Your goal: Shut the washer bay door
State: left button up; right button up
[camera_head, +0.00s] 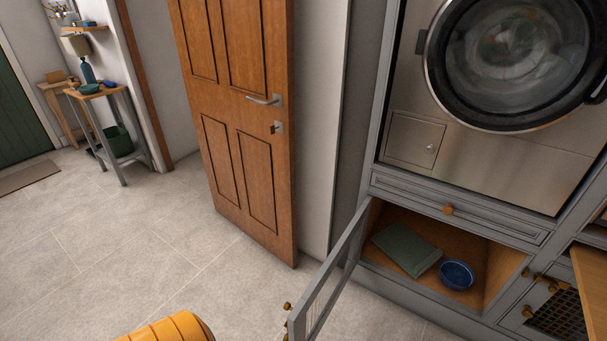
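A grey framed cabinet door (335,268) stands swung open at the low bay below the washer. It projects out toward me and is seen nearly edge-on, with brass fittings at its near edge. The open bay (485,262) has a wood-toned inside and holds a folded green cloth-like item (407,248) and a blue bowl (457,274). The washer (515,65), with a round glass door that looks closed, sits above in the grey cabinet. I cannot tell for certain which door is named the washer bay door. Neither of my grippers is in view.
A brown wooden door (240,120) with a lever handle stands left of the cabinet. A drawer (455,211) with a wooden knob is closed above the bay. A mesh-fronted door (555,312) is at lower right. A small table (105,92) stands far left.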

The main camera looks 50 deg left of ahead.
aim_at(297, 328)
jog(key=k+j, duration=0.1)
jog(key=j, duration=0.75)
jog(key=k+j, duration=0.1)
jog(key=j, duration=0.75)
jog(key=i+j, duration=0.1)
jog(key=j, duration=0.35)
